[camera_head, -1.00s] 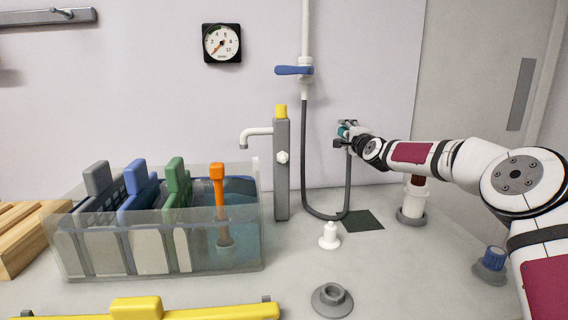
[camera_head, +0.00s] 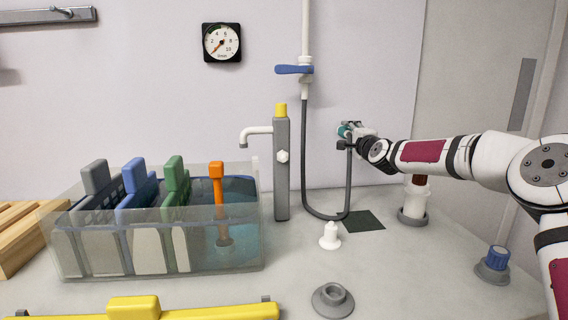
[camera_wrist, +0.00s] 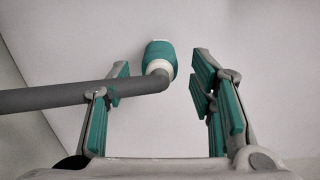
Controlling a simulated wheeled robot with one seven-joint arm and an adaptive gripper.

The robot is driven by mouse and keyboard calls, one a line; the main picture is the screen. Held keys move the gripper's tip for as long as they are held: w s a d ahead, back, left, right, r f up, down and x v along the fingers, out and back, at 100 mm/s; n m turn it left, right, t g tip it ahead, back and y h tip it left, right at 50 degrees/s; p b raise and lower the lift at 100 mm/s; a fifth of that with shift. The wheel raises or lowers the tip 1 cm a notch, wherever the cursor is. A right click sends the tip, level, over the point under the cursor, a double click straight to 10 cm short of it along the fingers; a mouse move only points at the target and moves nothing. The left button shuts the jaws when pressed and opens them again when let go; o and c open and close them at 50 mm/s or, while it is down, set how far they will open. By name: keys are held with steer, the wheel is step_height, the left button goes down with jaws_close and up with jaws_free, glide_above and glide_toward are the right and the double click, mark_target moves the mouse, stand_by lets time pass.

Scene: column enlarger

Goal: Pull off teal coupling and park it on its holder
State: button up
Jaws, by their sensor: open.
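The teal coupling (camera_wrist: 160,54) has a white collar at its near end, where the dark grey hose (camera_wrist: 50,97) bends into it. My gripper (camera_wrist: 160,75) is open, with one teal-padded finger on each side of the view. The coupling shows in the gap between the fingers, apart from the right finger. The hose crosses by the left finger; I cannot tell whether they touch. In the head view my gripper (camera_head: 347,136) is at the upper end of the hose loop (camera_head: 348,180); its teal pads and the coupling are hard to tell apart there. I cannot tell which fixture is the holder.
A white peg (camera_head: 330,237) and a grey ring-shaped socket (camera_head: 332,300) stand on the counter. A grey post with a tap (camera_head: 282,170) is left of the hose. A clear tank (camera_head: 90,250) fills the left. A white cylinder (camera_head: 412,205) stands below my arm.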

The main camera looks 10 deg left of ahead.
steer(key=shift+s+d+b, duration=0.2)
steer(key=shift+s+b, duration=0.15)
steer(key=shift+s, duration=0.35)
steer(key=v, duration=1.2)
steer(key=s+a+f+n+g+h, duration=0.1)
steer(key=s+a+f+n+g, duration=0.2)
steer(key=s, duration=0.4)
steer(key=s+a+f+n+g+h, duration=0.1)
steer(key=s+a+f+n+g, duration=0.1)
steer(key=s+f+n+g, duration=0.3)
steer(key=s+d+f+n+g+h, duration=0.1)
steer(key=s+d+n+g, duration=0.2)
steer(key=s, duration=1.4)
steer(key=s+d+f+n+g+h, duration=0.1)
steer(key=s+d+f+n+g, duration=0.3)
steer(key=s, duration=1.2)
steer(key=s+d+r+g+h, duration=0.15)
steer(key=s+d, duration=0.35)
steer(key=s, duration=1.2)
step_height(320, 180, up, 25)
steer(key=t+p, duration=0.3)
steer(key=p, duration=2)
steer(key=shift+p, duration=0.35)
steer(key=shift+w+d+f+y, duration=0.1)
steer(key=shift+f+y, duration=0.05)
steer(key=shift+y, duration=0.1)
